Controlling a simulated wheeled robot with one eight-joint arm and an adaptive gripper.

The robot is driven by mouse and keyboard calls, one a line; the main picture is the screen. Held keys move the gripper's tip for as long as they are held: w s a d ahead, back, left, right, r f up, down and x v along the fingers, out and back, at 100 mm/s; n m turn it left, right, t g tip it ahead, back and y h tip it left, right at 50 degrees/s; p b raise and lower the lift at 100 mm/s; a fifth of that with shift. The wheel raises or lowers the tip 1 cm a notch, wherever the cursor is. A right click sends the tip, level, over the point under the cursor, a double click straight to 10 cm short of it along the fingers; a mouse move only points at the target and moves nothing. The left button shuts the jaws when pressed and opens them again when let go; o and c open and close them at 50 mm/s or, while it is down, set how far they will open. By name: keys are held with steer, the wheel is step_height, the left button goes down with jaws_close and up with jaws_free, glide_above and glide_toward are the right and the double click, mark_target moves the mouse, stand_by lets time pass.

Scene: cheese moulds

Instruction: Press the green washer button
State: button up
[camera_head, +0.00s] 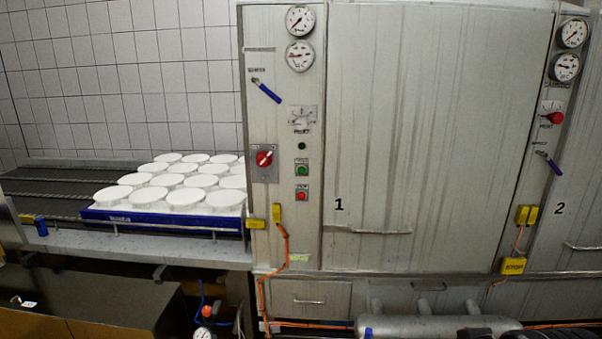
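The green button (302,170) sits on the narrow control panel (282,225) of the washer, left of the large metal door marked 1 (415,130). A red button (302,196) is directly below it, and a small dark green lamp (302,146) is above it. A red rotary switch (264,158) on a grey plate is to its left. Nothing covers the green button. My gripper is not visible in this view.
A blue tray (160,220) of white moulds (185,198) stands on the conveyor (70,190) at left. A blue-handled lever (267,91) and gauges (300,55) are above the buttons. Yellow boxes (277,213) and an orange cable (284,250) are below. The space before the panel looks clear.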

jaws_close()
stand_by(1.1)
